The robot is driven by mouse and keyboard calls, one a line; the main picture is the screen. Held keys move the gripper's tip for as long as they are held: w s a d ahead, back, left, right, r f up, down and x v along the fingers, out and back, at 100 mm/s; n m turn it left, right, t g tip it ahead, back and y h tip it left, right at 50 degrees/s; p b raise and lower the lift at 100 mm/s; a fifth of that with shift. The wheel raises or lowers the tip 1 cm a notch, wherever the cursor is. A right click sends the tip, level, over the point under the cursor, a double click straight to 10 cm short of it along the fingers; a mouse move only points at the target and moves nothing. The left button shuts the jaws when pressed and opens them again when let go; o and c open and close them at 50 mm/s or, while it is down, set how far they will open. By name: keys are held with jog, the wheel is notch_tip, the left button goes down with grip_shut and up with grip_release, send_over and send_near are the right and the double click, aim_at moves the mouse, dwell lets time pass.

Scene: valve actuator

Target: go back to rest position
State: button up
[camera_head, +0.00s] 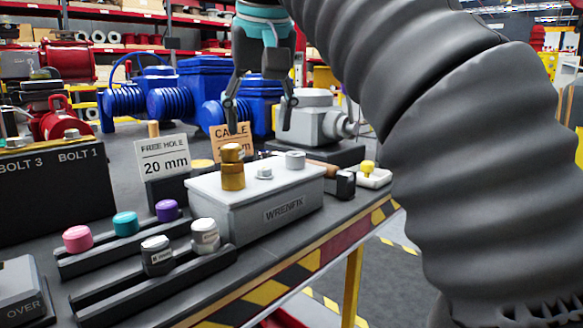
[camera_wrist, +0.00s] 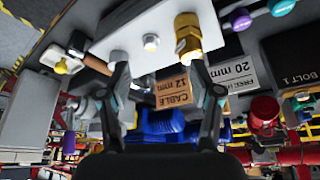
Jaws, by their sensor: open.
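My gripper (camera_head: 259,108) is open and empty. In the head view it hangs, fingers down, above and behind the grey WRENFIX box (camera_head: 262,204). In the wrist view my gripper (camera_wrist: 158,82) has its fingers wide apart, with the WRENFIX box (camera_wrist: 120,38) beyond the fingertips. A brass fitting (camera_head: 232,166) stands upright on the box's left part, with two silver bolt-like parts beside it; the brass fitting also shows in the wrist view (camera_wrist: 187,35). The "CABLE 12 mm" card (camera_wrist: 172,93) shows between the fingers. No contact is visible.
Blue machines (camera_head: 180,88) and a grey valve unit (camera_head: 316,118) stand behind. A "FREE HOLE 20 mm" sign (camera_head: 163,157) is left of the box. Coloured caps (camera_head: 125,223) sit in a rack in front. My ribbed arm fills the right side. Striped table edge (camera_head: 290,268) in front.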

jog(key=d+f+m, duration=0.1)
jog(key=d+f, duration=0.6)
jog(key=d, duration=0.1)
jog(key=s+d+f+m, duration=0.1)
jog(key=s+d+f, duration=0.3)
jog(key=f, duration=0.6)
jog(key=s+d+f+m+h, duration=0.1)
jog(key=s+d+f, duration=0.4)
jog(key=f, duration=0.4)
jog(key=s+d+f+t, duration=0.1)
jog(key=s+d+f, duration=0.3)
jog(key=f, duration=0.6)
jog(key=shift+s+d+f+m+p, duration=0.35)
jog(key=shift+s+d+m+p, duration=0.1)
jog(key=shift+d, duration=0.5)
